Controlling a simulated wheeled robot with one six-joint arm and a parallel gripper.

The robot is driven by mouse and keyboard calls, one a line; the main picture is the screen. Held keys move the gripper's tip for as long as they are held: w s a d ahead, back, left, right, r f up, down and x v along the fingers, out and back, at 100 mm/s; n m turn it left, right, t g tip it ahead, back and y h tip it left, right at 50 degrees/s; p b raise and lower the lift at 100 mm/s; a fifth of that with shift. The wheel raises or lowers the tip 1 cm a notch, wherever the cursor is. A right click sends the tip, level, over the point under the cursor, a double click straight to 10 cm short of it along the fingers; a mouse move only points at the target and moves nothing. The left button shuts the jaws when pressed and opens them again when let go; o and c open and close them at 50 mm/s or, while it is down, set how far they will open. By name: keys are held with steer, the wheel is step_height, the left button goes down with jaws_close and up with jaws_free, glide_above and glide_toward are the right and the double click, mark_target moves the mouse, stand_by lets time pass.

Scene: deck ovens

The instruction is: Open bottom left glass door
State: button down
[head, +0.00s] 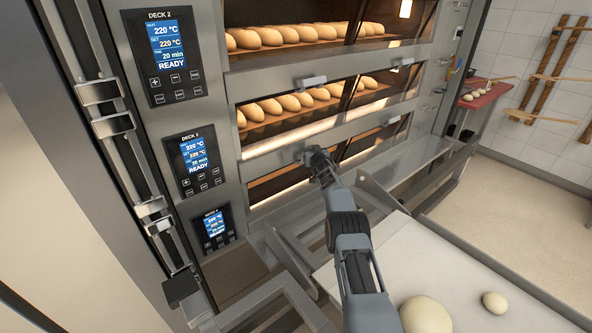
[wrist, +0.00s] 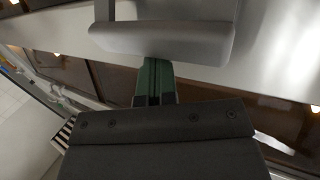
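The bottom left glass door (head: 277,183) is in the lowest visible oven deck in the head view. It looks closed, with a warm glow behind the glass. My gripper (head: 312,154) is at the top edge of this door, by its metal handle; my gripper hides part of that area. In the wrist view, the wide silver handle (wrist: 160,40) fills the top middle. The green-lined fingers of my gripper (wrist: 154,80) are pressed together, with their tips at the handle's lower edge. Nothing shows between them; contact with the handle is unclear.
Decks above hold rows of loaves (head: 290,103) behind glass. Control panels (head: 195,165) stand at the left. A pale table (head: 440,265) with dough balls (head: 427,314) is at the lower right. Metal rails (head: 400,180) run in front of the oven. Open floor (head: 510,210) lies right.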

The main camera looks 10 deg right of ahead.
step_height(320, 180, down, 4)
steer(key=shift+f+b, duration=0.1)
steer(key=shift+b, duration=1.15)
steer(key=shift+s+r, duration=0.2)
steer(key=shift+r, duration=0.15)
steer(key=s+r+b, duration=0.1)
steer(key=s, duration=0.5)
steer(key=shift+s+r+b, duration=0.3)
steer(key=shift+r+b, duration=0.05)
steer(key=shift+b, duration=0.05)
